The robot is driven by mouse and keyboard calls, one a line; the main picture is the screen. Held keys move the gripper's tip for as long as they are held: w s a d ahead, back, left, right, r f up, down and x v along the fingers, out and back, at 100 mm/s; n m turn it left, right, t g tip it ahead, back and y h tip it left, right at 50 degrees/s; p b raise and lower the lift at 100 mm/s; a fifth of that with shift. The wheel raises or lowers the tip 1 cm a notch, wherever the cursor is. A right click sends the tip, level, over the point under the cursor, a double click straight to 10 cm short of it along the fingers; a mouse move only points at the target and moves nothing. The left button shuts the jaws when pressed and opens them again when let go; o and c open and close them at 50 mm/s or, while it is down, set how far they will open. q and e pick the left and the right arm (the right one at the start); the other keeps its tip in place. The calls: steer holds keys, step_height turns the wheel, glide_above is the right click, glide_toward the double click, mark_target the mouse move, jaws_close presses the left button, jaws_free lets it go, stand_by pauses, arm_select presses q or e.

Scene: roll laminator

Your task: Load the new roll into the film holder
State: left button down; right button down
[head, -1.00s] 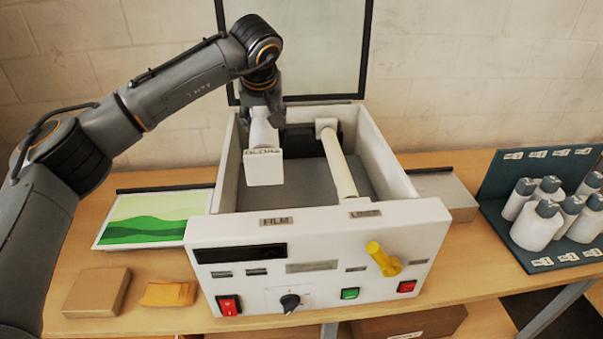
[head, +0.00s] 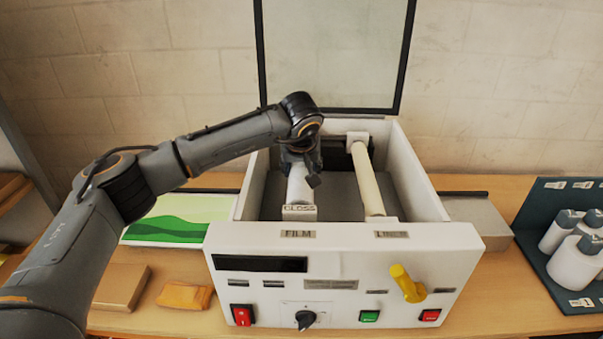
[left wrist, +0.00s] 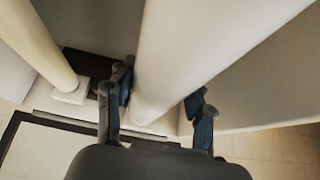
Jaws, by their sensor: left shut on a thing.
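My left gripper (head: 301,172) is shut on a white film roll (head: 299,188) with a "GLOSS" label on its near end. The roll is inside the open laminator (head: 340,241), above the "FILM" label, lying roughly front to back. In the left wrist view the roll (left wrist: 195,60) runs between the two fingers (left wrist: 160,105). I cannot tell whether the roll rests in its holder; the arm hides its far end. A cream liner roll (head: 366,180) lies to the right, above the "LINER" label. My right gripper is not in view.
The laminator's lid (head: 335,60) stands open at the back. A yellow crank (head: 407,284) sticks out of the front panel. A green picture sheet (head: 175,220), a cardboard box (head: 121,288) and an orange cloth (head: 185,296) lie left. White bottles (head: 575,262) stand on a dark rack at right.

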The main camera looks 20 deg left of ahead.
arm_select(q)
steer(key=shift+f, duration=0.85)
steer(key=shift+a, duration=0.1)
steer(key=shift+f, duration=0.1)
steer(key=shift+f, duration=0.25)
steer(key=c, duration=0.5)
jaws_free()
steer(key=shift+f, duration=0.1)
steer(key=shift+s, duration=0.1)
